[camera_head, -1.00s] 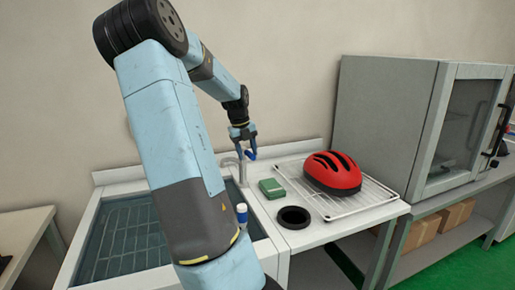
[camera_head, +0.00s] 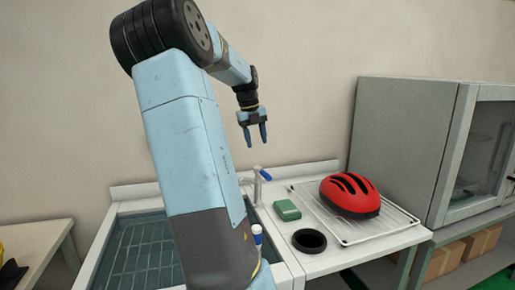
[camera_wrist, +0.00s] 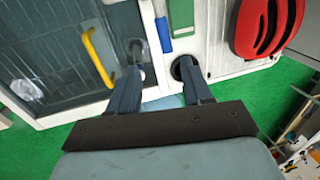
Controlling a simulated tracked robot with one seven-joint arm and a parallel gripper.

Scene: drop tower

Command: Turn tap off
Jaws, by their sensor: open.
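The tap (camera_head: 257,185) is a slim grey post at the back right edge of the sink. Its blue lever (camera_head: 266,174) is at the top and points to the right. Whether water runs is too small to tell, and my arm hides part of the sink. My gripper (camera_head: 256,144) is open and empty, above the tap and apart from it, with its fingers pointing down. In the wrist view my gripper's two fingers (camera_wrist: 160,75) are spread over the sink's right side and the counter. A small blue piece (camera_wrist: 163,35) shows there, possibly the lever.
The sink (camera_head: 135,252) lies left of the tap. A green block (camera_head: 287,210), a black ring (camera_head: 309,241), a blue-capped bottle (camera_head: 257,236) and a red helmet (camera_head: 350,195) on a wire rack (camera_head: 395,222) stand nearby. A grey cabinet (camera_head: 400,140) stands at right. Air around my gripper is clear.

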